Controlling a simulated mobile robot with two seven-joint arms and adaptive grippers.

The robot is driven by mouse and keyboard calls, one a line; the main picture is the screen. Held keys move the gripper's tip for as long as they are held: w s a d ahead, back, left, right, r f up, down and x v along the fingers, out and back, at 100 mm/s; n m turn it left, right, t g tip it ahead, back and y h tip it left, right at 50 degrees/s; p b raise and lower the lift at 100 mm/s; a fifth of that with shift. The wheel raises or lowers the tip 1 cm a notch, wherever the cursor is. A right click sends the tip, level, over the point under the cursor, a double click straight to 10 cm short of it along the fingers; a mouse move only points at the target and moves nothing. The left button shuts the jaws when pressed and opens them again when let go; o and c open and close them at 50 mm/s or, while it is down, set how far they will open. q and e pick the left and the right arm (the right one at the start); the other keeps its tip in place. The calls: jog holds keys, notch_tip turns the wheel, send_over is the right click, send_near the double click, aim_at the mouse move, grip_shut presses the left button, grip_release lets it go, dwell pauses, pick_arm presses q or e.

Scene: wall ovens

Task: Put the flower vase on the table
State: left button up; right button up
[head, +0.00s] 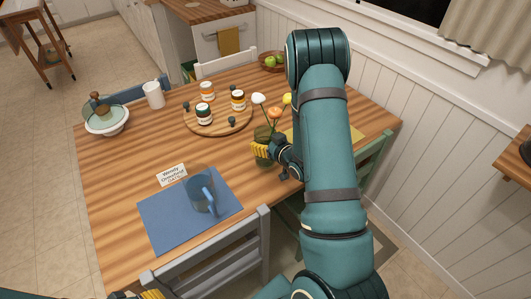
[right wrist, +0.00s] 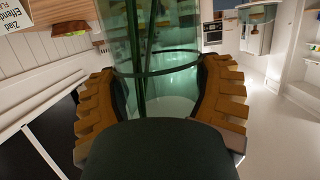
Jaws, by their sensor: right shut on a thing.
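The flower vase (head: 264,133) is greenish glass with white, orange and yellow flowers, over the right part of the wooden table (head: 130,170). My right gripper (head: 264,150) is shut around its lower body. In the right wrist view, the padded fingers of the right gripper (right wrist: 160,85) press on both sides of the clear green vase (right wrist: 160,40), with stems inside. The vase looks roughly upright; I cannot tell whether its base touches the table. My left gripper (head: 150,294) barely shows at the bottom edge, mostly cut off.
A round board (head: 235,128) with several jars stands behind the vase. A blue mat (head: 160,225) with a mug (head: 201,193) and a name card (head: 171,175) are at front. Chairs surround the table. Its centre is clear.

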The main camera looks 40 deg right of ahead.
jog(key=shift+f+b, duration=0.35)
jog(key=shift+f, duration=1.7)
jog(key=shift+f, duration=0.15)
jog(key=o, duration=1.3)
jog(key=shift+c, duration=0.2)
jog(key=shift+s+r, duration=0.15)
jog(key=shift+r, duration=0.05)
jog(key=v, duration=1.1)
jog(key=shift+s+p, duration=0.3)
jog(key=shift+s, duration=0.05)
